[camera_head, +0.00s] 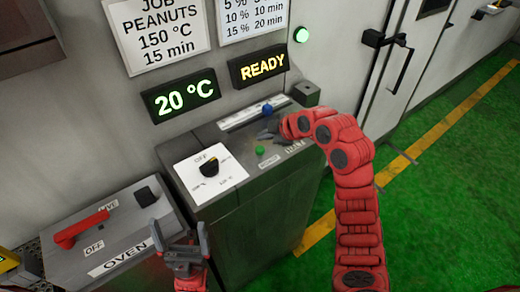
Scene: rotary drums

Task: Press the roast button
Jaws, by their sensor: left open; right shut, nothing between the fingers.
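A small green button (260,150) sits on top of the grey console (255,196), with a small label (269,162) in front of it that is too small to read surely. My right gripper (267,135) is over the console top, just behind and right of the green button. Its fingers are shut and hold nothing, and I cannot tell whether they touch the surface. Part of the panel there is hidden under the gripper. My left gripper (181,238) is open and empty, low in front of the console, near the oven box.
A black dial (209,168) on a white plate and a blue slider knob (267,109) are on the console. The oven box (105,232) with a red lever (81,229) stands left. Displays read 20 °C (183,97) and READY (258,66). Green floor (450,180) is clear at right.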

